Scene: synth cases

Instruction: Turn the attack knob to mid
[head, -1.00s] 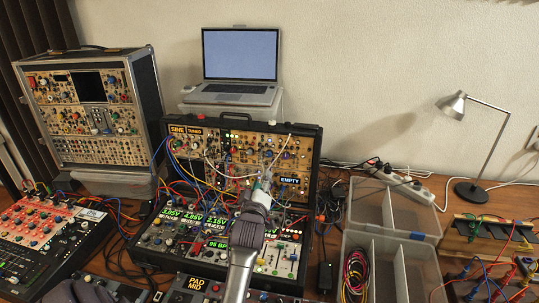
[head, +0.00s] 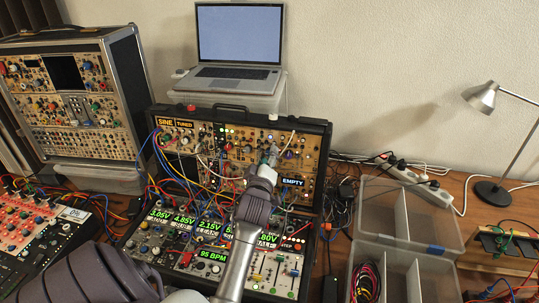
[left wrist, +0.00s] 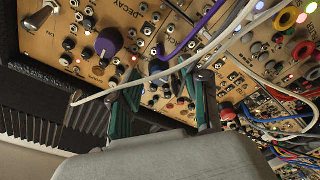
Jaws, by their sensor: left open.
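The open synth case (head: 322,140) stands in the middle of the table, with a gold upright panel. My left gripper (head: 270,155) reaches up in front of this panel, right of its middle. In the left wrist view, the gripper (left wrist: 161,82) is open, its green-padded fingers apart close to the panel, with nothing clearly held. A purple knob (left wrist: 109,42) with a white pointer sits up and left of the fingers, near a "DECAY" label (left wrist: 130,20). I cannot read an attack label, so I cannot tell which knob is the attack one. My right gripper is out of view.
White and purple patch cables (left wrist: 215,22) cross the panel near my fingers. A laptop (head: 240,45) stands behind the case. Another synth case (head: 125,85) is at left, a red-panelled mixer (head: 40,230) at lower left. Clear plastic boxes (head: 452,235) are at right.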

